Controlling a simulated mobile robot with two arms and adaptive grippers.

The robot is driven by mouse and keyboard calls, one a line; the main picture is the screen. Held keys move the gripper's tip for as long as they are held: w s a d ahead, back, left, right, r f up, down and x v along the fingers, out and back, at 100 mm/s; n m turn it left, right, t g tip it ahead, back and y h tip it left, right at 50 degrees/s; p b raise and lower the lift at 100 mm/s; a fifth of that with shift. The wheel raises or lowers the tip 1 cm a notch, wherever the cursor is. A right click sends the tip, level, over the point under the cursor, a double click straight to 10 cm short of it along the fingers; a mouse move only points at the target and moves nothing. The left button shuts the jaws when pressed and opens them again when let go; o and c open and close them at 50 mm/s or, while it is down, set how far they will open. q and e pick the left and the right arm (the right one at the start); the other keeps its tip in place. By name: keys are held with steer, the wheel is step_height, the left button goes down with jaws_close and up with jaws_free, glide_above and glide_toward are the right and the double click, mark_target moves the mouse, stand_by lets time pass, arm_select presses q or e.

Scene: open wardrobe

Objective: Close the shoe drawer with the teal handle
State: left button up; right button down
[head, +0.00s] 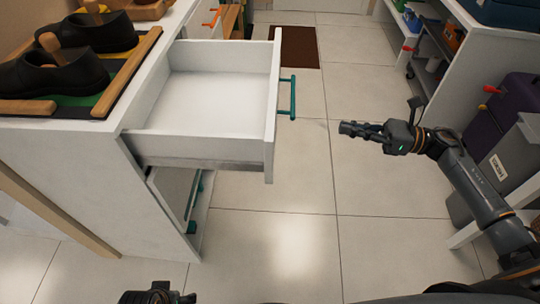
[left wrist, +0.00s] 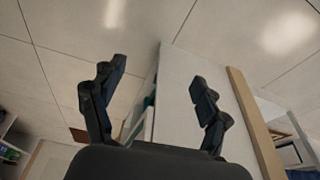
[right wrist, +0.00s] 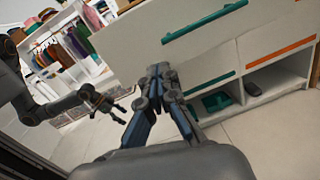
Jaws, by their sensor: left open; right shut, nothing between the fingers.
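The white drawer (head: 262,140) stands pulled out of the white cabinet and looks empty inside. Its teal handle (head: 292,97) is on the front panel, facing right in the head view. In the right wrist view the teal handle (right wrist: 205,22) runs across the white front at the top. My right gripper (head: 348,129) is shut and empty, to the right of the drawer front and apart from it. Its closed fingers also show in the right wrist view (right wrist: 158,75). My left gripper (left wrist: 155,85) is open and empty, low near the cabinet; only part of it (head: 155,295) shows in the head view.
Below the drawer are a lower compartment and teal parts (head: 193,200). Black shoes (head: 62,70) rest on a rack on the cabinet top. A dark mat (head: 299,46) lies on the tiled floor. Shelves and a purple suitcase (head: 492,125) stand at right. Floor before the drawer is clear.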

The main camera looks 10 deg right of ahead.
arm_select(q)
steer(key=shift+s+a+f+p, duration=0.15)
steer(key=shift+f+p, duration=0.2)
steer(key=shift+f, duration=0.8)
steer(key=shift+s+a+f+p, duration=0.1)
steer(key=shift+f+p, duration=0.25)
steer(key=shift+f, duration=0.75)
arm_select(e)
steer(key=w+a+n+g, duration=0.2)
steer(key=a+n, duration=0.1)
steer(key=a, duration=1.1)
steer(key=shift+w+a, duration=0.15)
steer(key=shift+a, duration=0.05)
steer(key=shift+r, duration=0.1)
steer(key=b+x, duration=0.4)
steer(key=x, duration=1.7)
steer(key=shift+a, duration=0.1)
steer(key=b+x, duration=0.1)
steer(key=x, duration=0.6)
steer(key=shift+a+b, duration=0.3)
steer(key=shift+b, duration=0.1)
steer(key=shift+w+a+r, duration=0.1)
steer(key=shift+a, duration=0.1)
arm_select(q)
steer(key=w+v, duration=0.1)
steer(key=v, duration=1)
steer(key=shift+w+r+t, duration=0.3)
steer(key=shift+r, duration=0.25)
arm_select(e)
steer(key=shift+r, duration=0.1)
